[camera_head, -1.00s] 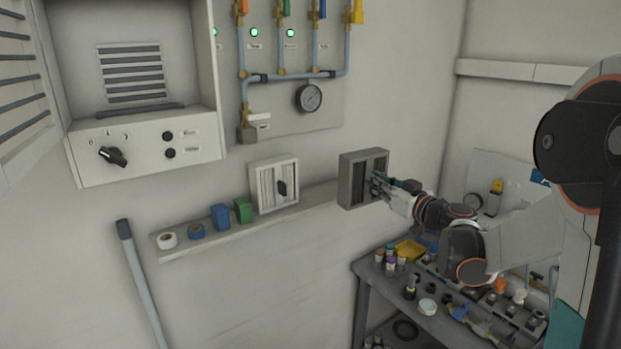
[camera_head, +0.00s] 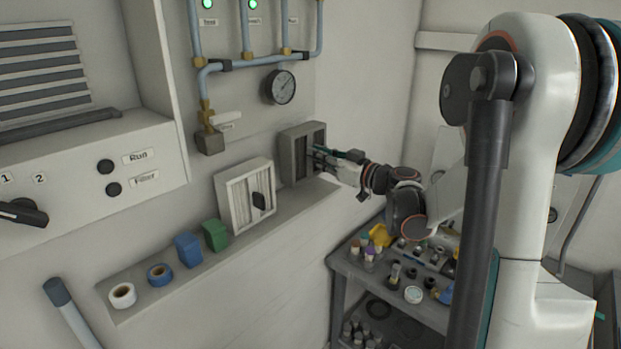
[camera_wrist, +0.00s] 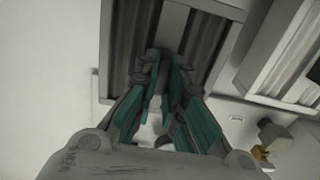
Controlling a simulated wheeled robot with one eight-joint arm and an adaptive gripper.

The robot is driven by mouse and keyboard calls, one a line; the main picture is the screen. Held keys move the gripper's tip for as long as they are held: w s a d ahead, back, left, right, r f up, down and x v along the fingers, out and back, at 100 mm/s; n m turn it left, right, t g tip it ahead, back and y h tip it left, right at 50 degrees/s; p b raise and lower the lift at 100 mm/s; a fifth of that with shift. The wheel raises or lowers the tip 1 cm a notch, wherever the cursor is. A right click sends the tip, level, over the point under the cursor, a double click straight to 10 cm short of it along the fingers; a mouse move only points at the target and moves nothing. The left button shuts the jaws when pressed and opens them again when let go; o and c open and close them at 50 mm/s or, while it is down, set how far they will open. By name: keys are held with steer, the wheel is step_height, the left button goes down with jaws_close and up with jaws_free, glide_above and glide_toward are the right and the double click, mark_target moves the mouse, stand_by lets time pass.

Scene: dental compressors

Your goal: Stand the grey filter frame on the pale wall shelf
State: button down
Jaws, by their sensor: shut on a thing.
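The grey filter frame (camera_head: 287,158) is upright at the right end of the pale wall shelf (camera_head: 222,252), beside the white filter frame. My gripper (camera_head: 318,158) is shut on the grey frame's front, on its middle part. In the wrist view the gripper (camera_wrist: 163,75) closes on the middle bar of the grey frame (camera_wrist: 222,10), with dark pleats on both sides. I cannot tell whether the frame's bottom touches the shelf or is just above it.
A white filter frame (camera_head: 246,198) with a dark handle stands left of the grey one. Green (camera_head: 216,235) and blue (camera_head: 188,249) blocks and two tape rolls (camera_head: 123,295) sit further left. A gauge (camera_head: 280,87) and pipes are above. A cluttered cart (camera_head: 340,262) stands below right.

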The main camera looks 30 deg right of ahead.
mark_target(310, 168)
steer(key=shift+f+b, duration=0.3)
steer(key=shift+f, duration=2.05)
steer(key=shift+s+a+r, duration=0.1)
steer(key=c, duration=2.1)
jaws_free()
steer(key=shift+f, duration=0.25)
steer(key=o, duration=0.4)
steer(key=shift+r, duration=0.1)
steer(key=shift+r, duration=0.15)
steer(key=v, duration=1.2)
